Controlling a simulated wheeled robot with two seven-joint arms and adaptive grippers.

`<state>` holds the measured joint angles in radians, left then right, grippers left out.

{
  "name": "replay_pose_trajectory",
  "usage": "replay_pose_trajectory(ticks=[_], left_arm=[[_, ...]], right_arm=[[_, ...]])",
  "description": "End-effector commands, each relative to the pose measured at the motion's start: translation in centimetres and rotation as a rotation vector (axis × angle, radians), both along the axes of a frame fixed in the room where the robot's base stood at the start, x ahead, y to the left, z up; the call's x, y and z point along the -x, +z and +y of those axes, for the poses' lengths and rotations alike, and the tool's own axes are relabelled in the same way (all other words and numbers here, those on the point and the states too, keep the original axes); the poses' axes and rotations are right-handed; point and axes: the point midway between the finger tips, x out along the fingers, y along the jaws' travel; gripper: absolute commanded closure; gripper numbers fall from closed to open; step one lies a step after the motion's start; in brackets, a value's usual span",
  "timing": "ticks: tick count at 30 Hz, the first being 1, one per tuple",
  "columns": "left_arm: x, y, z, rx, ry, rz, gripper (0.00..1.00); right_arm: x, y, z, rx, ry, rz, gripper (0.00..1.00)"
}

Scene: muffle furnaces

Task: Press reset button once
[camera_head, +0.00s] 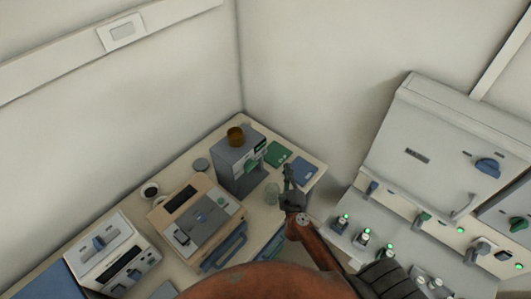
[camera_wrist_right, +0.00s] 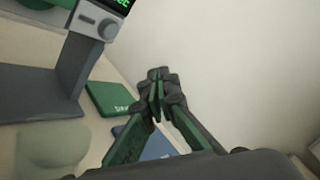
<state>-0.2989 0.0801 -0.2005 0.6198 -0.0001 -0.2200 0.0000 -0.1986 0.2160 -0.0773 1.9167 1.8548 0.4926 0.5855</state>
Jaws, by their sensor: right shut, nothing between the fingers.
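No button with a readable reset label shows. A grey bench device (camera_head: 236,158) with an upright column stands in the corner of the bench, with a brown jar (camera_head: 236,136) on top. In the right wrist view its head carries a green-lit display (camera_wrist_right: 122,3) and a round grey knob or button (camera_wrist_right: 106,27) below it. My right gripper (camera_head: 288,176) is shut and empty, in front of and to the right of this device. In the right wrist view its fingertips (camera_wrist_right: 158,92) are together, right of the device's column and apart from it. My left gripper is not in view.
A green booklet (camera_head: 278,153) and a blue one (camera_head: 304,171) lie on the bench (camera_head: 178,171). A clear beaker (camera_head: 272,193) stands near my right gripper. Furnace cabinets (camera_head: 430,140) with knobs and green lights fill the right. More bench instruments (camera_head: 199,217) stand left.

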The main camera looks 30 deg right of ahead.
Motion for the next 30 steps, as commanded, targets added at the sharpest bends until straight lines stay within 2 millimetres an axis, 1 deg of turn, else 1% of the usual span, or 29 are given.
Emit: replay_pose_trajectory(ticks=[9, 14, 26, 30], left_arm=[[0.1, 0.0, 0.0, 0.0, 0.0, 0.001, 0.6], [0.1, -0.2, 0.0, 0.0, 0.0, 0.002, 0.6], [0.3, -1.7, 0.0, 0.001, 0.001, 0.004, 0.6], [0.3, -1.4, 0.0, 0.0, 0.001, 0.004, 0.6]], right_arm=[[-0.1, 0.0, 0.0, -0.003, -0.002, -0.001, 1.0], [-0.9, 0.0, 0.4, -0.004, 0.0, -0.003, 1.0], [-5.7, -0.1, 2.4, -0.002, 0.0, -0.002, 1.0], [-7.0, 0.1, 2.9, -0.001, -0.001, -0.001, 1.0]])
